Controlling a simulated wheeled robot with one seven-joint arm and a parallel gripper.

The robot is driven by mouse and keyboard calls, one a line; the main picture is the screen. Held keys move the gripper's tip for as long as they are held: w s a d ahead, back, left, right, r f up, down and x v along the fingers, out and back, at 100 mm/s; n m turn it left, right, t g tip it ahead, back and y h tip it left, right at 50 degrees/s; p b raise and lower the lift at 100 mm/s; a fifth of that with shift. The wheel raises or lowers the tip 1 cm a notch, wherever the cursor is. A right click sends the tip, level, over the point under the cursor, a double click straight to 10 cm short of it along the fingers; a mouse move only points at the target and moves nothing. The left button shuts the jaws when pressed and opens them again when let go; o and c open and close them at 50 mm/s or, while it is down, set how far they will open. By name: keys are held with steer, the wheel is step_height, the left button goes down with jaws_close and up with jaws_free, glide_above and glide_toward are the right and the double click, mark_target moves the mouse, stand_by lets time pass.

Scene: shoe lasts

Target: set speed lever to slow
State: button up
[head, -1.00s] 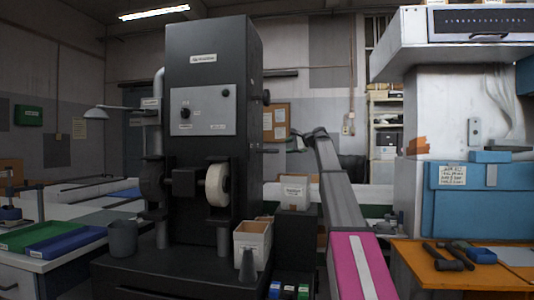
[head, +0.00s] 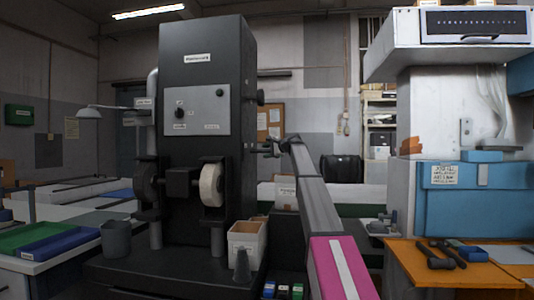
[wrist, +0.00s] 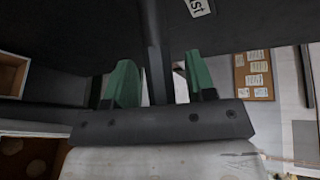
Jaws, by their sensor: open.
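The tall black machine (head: 205,45) stands left of centre in the head view, with a grey panel (head: 207,122) bearing a dark knob (head: 180,113). A small dark knob-like part (head: 261,97) sticks out of its right side. I cannot tell for sure which part is the speed lever. My gripper (head: 268,148) is at the machine's right side, small and partly hidden by shadow. In the wrist view my gripper (wrist: 160,82) is open, its green fingers apart. A dark bar (wrist: 154,50) passes between the fingers; I cannot tell whether they touch it.
Two wheels, one pale (head: 211,184), are on the machine's front. A white bin (head: 246,242) and a grey cup (head: 116,238) stand on its base. An orange bench (head: 410,262) with tools is at the right. A pinboard (wrist: 253,74) hangs behind.

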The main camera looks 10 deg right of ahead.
jaws_close()
steer(key=shift+s+m+h, duration=0.3)
steer(key=shift+s+m, duration=0.1)
steer(key=shift+s, duration=0.3)
steer(key=m+t+h, duration=0.5)
steer(key=m+h, duration=0.2)
steer(key=h, duration=0.1)
glide_toward(265, 152)
steer(key=shift+s+a+f, duration=0.1)
steer(key=shift+a+f, duration=0.25)
steer(key=shift+a, duration=0.35)
steer(key=shift+w+a+f, duration=0.1)
steer(key=shift+a+f, duration=0.25)
steer(key=shift+a, duration=0.3)
steer(key=shift+s+a+f, duration=0.1)
steer(key=shift+a+f, duration=0.3)
steer(key=shift+a, duration=0.3)
steer(key=shift+h, duration=0.3)
jaws_free()
steer(key=shift+s, duration=0.1)
steer(key=v, duration=1)
steer(key=shift+s, duration=0.3)
